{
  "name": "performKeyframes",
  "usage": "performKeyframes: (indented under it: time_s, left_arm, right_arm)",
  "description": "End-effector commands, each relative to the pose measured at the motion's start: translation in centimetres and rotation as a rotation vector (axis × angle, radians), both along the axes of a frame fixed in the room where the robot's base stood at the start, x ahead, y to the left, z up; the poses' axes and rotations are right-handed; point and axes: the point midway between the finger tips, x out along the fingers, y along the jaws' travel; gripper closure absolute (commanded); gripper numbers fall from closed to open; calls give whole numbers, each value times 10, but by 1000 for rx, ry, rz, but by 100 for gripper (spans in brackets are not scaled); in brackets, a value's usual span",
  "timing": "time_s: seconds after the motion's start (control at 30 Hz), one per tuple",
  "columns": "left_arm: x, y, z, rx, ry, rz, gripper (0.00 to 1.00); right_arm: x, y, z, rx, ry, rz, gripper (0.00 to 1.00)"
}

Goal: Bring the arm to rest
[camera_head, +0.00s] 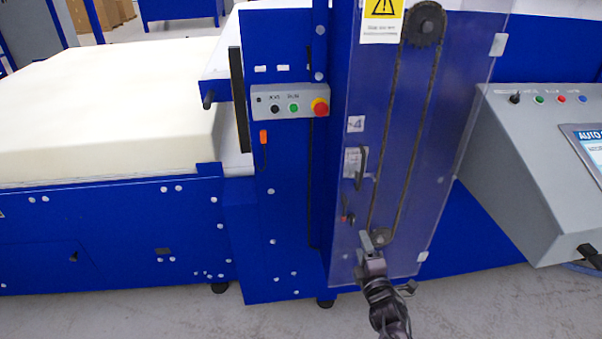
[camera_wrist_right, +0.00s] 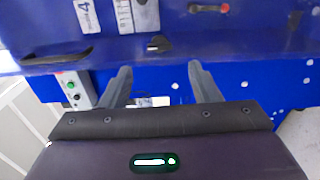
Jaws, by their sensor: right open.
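My right gripper (camera_head: 371,243) reaches up from the bottom of the head view, in front of the lower part of the clear chain guard. In the right wrist view the right gripper (camera_wrist_right: 158,82) has its two fingers spread apart with nothing between them. Beyond the fingertips is a blue machine surface with a dark knob (camera_wrist_right: 158,44), which looks apart from the fingers. My left gripper is in neither view.
The blue machine (camera_head: 275,215) fills the middle, with a button box (camera_head: 290,102) and a clear guard (camera_head: 400,150) over a chain. A cream foam block (camera_head: 110,110) lies at left. A grey control console (camera_head: 535,170) stands at right. Grey floor (camera_head: 480,310) is free in front.

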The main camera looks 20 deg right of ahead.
Motion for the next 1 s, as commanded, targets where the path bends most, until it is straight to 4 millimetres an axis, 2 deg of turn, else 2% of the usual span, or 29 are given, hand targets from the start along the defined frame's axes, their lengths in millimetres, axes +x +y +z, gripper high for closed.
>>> performKeyframes:
  time_s: [0.13,0.23,0.27,0.37,0.4,0.47,0.5,0.6,0.67,0.7,0.83,0.9,1.0]
  left_arm:
    - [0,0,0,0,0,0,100]
    - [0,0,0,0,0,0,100]
    - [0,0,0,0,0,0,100]
    - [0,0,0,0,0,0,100]
    - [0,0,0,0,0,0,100]
    - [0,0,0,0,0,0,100]
    - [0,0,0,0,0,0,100]
    - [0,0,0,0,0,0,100]
    - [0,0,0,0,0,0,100]
    - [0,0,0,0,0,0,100]
    - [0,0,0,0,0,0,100]
    - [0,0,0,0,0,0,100]
    - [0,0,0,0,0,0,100]
  right_arm:
    - [-1,-1,-7,12,12,-2,44]
    - [-9,-3,-36,68,69,-14,44]
    - [-13,-4,-51,98,95,-21,44]
    - [-36,-6,-112,228,212,-60,44]
    - [-49,-5,-140,289,267,-83,44]
    - [-72,-3,-181,384,348,-121,44]
    - [-89,0,-207,446,401,-150,44]
    - [-136,11,-267,597,525,-233,44]
    - [-168,21,-300,685,601,-289,44]
    - [-191,28,-320,742,649,-330,44]
    - [-270,58,-375,918,800,-476,44]
    - [-311,76,-396,1002,871,-557,44]
    - [-363,101,-417,1098,959,-665,44]
